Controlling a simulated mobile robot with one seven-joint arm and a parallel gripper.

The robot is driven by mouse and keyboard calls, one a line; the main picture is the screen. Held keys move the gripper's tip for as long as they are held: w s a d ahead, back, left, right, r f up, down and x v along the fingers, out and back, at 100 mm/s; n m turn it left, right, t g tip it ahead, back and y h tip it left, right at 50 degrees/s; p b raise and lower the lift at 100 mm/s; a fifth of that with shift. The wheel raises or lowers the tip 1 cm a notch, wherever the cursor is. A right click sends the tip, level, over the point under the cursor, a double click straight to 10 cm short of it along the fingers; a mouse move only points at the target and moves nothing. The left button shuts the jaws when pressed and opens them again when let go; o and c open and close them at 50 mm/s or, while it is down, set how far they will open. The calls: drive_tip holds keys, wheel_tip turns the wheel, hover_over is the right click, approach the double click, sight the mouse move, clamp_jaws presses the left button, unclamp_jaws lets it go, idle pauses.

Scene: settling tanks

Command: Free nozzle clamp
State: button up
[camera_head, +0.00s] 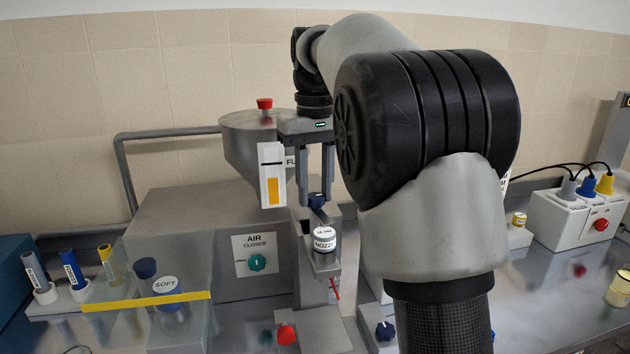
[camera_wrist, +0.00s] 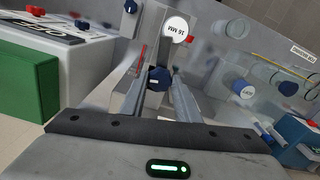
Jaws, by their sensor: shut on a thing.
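The nozzle clamp appears to be the dark blue knob (camera_head: 317,200) on a grey arm below the hopper. It also shows in the wrist view (camera_wrist: 159,79). My gripper (camera_head: 316,190) points down and is shut on this knob, with one finger on each side; in the wrist view the fingers (camera_wrist: 157,92) flank it too. The nozzle (camera_head: 324,240) is a white-capped cylinder labelled NOZZLE, in front of the knob. Its cap reads 16 MM in the wrist view (camera_wrist: 177,28). A red lever (camera_head: 335,289) hangs below it.
A grey hopper (camera_head: 240,137) with a red knob stands behind my gripper. An AIR CLOSED panel (camera_head: 256,255) is on the left. A clear guard with a yellow strip (camera_head: 145,301) stands front left. A white plug box (camera_head: 578,215) is at right. My arm hides the middle right.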

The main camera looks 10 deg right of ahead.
sight(314, 196)
drive_tip(key=n+p, duration=0.3)
drive_tip(key=n, duration=0.1)
drive_tip(key=shift+r+p, duration=0.2)
drive_tip(key=shift+p, duration=0.2)
drive_tip(key=n+p, duration=0.2)
drive_tip(key=n, duration=0.2)
drive_tip(key=shift+p, duration=0.3)
drive_tip(key=n+p, duration=0.2)
drive_tip(key=n, duration=0.1)
drive_tip(key=shift+n, duration=0.4)
drive_tip(key=shift+f+n+p, duration=0.15)
drive_tip(key=shift+n+p, duration=0.8)
drive_tip(key=shift+n, duration=0.95)
drive_tip(key=o, duration=1)
drive_tip(key=shift+o, duration=0.2)
wheel_tip(314, 196, up, 17)
drive_tip(key=p, duration=0.2)
